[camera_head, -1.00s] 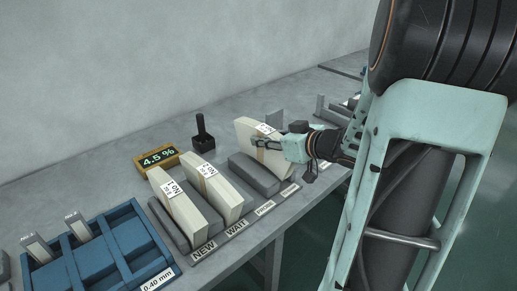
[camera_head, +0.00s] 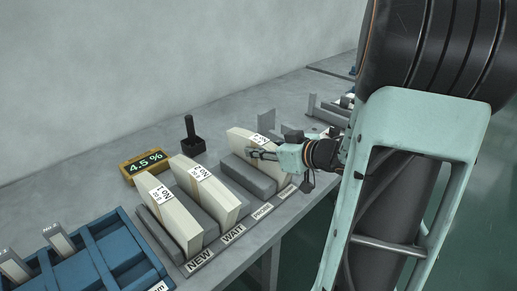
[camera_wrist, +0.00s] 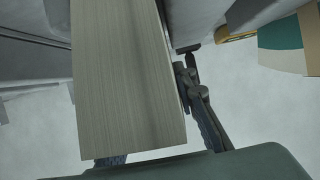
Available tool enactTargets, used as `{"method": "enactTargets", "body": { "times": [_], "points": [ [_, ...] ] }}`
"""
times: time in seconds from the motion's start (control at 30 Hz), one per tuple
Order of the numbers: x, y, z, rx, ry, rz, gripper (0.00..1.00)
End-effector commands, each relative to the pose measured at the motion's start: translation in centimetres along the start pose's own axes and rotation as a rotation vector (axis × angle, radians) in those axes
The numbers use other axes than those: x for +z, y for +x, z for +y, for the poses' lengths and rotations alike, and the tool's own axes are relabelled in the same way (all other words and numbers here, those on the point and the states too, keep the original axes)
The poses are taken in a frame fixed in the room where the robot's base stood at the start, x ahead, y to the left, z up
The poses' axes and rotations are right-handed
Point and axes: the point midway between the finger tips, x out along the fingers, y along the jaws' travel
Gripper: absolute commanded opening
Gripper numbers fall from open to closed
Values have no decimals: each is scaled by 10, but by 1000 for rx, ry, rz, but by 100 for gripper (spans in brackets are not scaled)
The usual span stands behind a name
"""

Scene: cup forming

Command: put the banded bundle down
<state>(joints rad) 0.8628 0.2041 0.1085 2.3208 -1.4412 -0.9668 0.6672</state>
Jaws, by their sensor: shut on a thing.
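The banded bundle (camera_head: 240,138) is a cream block of sheets with a white label on top. It stands on edge behind a grey divider block (camera_head: 247,175), towards the far end of the labelled rack. My gripper (camera_head: 257,154) is shut on it from the right. In the wrist view the bundle (camera_wrist: 125,85) fills the middle, with a dark finger (camera_wrist: 200,100) along its right side. The bundle's lower edge is hidden, so I cannot tell whether it touches the rack.
Two similar bundles, one nearer (camera_head: 170,218) and one farther (camera_head: 208,190), stand between grey dividers by the NEW and WAIT labels. A yellow-framed display (camera_head: 143,162) reads 4.5 %. A black-handled tool (camera_head: 193,135) stands behind. A blue tray (camera_head: 90,262) is at the lower left.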

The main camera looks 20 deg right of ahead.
Motion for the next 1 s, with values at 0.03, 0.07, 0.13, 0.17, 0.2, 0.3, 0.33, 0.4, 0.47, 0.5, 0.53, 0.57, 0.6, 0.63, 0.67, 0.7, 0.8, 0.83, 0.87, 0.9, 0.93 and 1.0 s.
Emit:
{"method": "enactTargets", "body": {
  "times": [0.03, 0.07, 0.13, 0.17, 0.2, 0.3, 0.33, 0.4, 0.47, 0.5, 0.53, 0.57, 0.6, 0.63, 0.67, 0.7, 0.8, 0.83, 0.87, 0.9, 0.93, 1.0],
  "points": [
    [0, 0, 0, 0, 1, 0, 29],
    [0, 0, 0, 0, 1, 0, 32],
    [0, 0, 0, 0, 0, 0, 40],
    [0, 0, 0, 0, 0, 0, 43],
    [0, 0, 0, 0, 0, 0, 43],
    [0, 0, 0, 0, 0, 0, 43],
    [0, 0, 0, 0, 0, 0, 43],
    [0, 0, 0, 0, 0, 0, 43],
    [-1, 0, 0, 0, -1, 0, 43],
    [-4, -1, 0, 0, -2, 0, 43],
    [-4, -4, 0, 1, -1, 0, 43],
    [-4, -8, 1, 2, 0, 0, 43],
    [-5, -13, 1, 3, 0, 0, 43],
    [-5, -18, 1, 3, 0, 0, 43],
    [-5, -24, 1, 4, 0, -1, 43],
    [-6, -33, 1, 4, 1, 0, 43],
    [-6, -56, 2, 5, 0, -1, 43],
    [-6, -62, 1, 5, 1, 0, 43],
    [-6, -69, 1, 4, 1, 0, 43],
    [-6, -77, 1, 5, 0, 0, 43],
    [-6, -83, 1, 4, 0, 0, 43],
    [-5, -96, 0, 3, 1, 0, 43]
  ]
}}
